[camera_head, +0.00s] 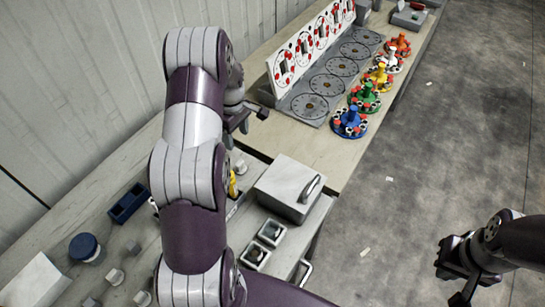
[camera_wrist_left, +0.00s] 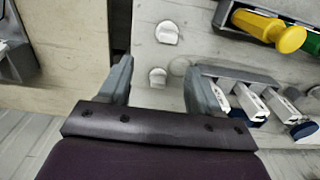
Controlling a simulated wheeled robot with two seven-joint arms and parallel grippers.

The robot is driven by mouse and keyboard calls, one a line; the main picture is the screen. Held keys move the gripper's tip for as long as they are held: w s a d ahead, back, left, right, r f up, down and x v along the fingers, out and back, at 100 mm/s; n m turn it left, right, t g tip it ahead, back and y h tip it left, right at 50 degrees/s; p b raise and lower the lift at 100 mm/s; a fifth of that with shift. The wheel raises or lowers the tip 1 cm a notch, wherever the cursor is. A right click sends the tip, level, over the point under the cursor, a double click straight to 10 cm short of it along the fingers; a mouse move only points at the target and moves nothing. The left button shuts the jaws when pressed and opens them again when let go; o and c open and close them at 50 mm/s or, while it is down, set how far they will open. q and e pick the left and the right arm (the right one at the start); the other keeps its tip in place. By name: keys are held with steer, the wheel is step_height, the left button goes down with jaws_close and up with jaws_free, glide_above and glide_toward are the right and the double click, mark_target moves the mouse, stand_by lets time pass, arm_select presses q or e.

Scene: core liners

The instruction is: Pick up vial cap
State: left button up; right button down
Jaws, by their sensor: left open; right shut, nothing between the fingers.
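Two small pale knob-like pieces, which may be vial caps, stand on the bench in the left wrist view. One piece (camera_wrist_left: 168,32) is farther up the picture. The other piece (camera_wrist_left: 157,77) appears between the fingers, but I cannot tell its depth. A similar pale piece (camera_head: 241,166) shows in the head view, right of my left arm. My left gripper (camera_wrist_left: 158,85) is open and empty; in the head view it (camera_head: 245,116) is partly hidden by the arm, above the bench. My right gripper (camera_head: 458,278) is shut and empty over the floor at lower right.
A rack of white and blue pieces (camera_wrist_left: 240,98) and a holder with a yellow-handled tool (camera_wrist_left: 268,26) lie close on the right. A grey lidded box (camera_head: 287,187) stands right of my left arm. Coloured stands (camera_head: 349,122) line the far bench.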

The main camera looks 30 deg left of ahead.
mark_target(239, 162)
arm_select(q)
steer(key=s+f+p, duration=0.1)
steer(key=s+f, duration=0.1)
steer(key=shift+s+f, duration=0.15)
steer(key=shift+f, duration=0.25)
steer(key=f, duration=0.2)
steer(key=w+f+p, duration=0.1)
steer(key=f, duration=0.1)
steer(key=f+p, duration=0.1)
steer(key=f, duration=0.1)
steer(key=f+p, duration=0.1)
steer(key=f, duration=0.1)
steer(key=shift+s+d+f, duration=0.1)
steer(key=shift+d, duration=0.3)
steer(key=shift+s+f, duration=0.1)
steer(key=shift+f, duration=0.2)
arm_select(e)
steer(key=r, duration=0.1)
steer(key=s+r, duration=0.1)
steer(key=r, duration=0.2)
steer(key=shift+s+r, duration=0.25)
steer(key=shift+r, duration=0.15)
arm_select(q)
steer(key=shift+f, duration=0.1)
steer(key=c, duration=0.5)
steer(key=shift+w, duration=0.2)
steer(key=c, duration=0.4)
steer(key=shift+s, duration=0.1)
steer(key=shift+c, duration=0.3)
